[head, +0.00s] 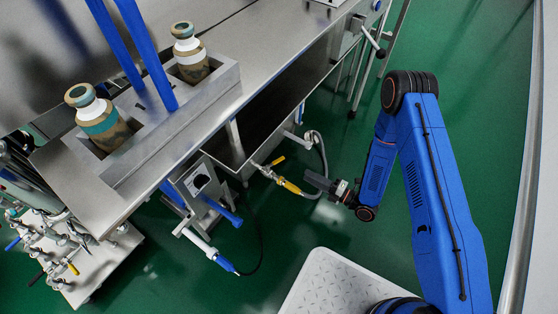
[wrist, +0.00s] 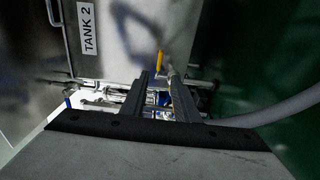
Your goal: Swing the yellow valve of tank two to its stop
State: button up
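The tank two label (wrist: 87,28) is on a steel tank face in the wrist view. A yellow valve handle (wrist: 159,61) stands upright at the tank's lower edge, right of the label. My gripper (wrist: 158,82) has its two fingers apart, with the handle just beyond the gap between their tips; I cannot tell whether they touch it. In the head view two yellow parts, a small handle (head: 277,161) and a longer one (head: 290,187), sit on the pipework under the bench. My gripper (head: 309,179) is just right of them. Which is tank two's valve is unclear there.
A grey hose (head: 322,152) loops beside the valve pipe. The steel bench (head: 262,52) overhangs at the left, bearing two bottles (head: 100,115) (head: 190,52). A blue-handled fitting (head: 222,262) hangs at lower left.

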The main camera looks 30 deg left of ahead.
aim_at(279, 159)
jog(key=a, duration=1.6)
jog(key=shift+w, duration=0.35)
jog(key=shift+c, duration=0.7)
grip_shut()
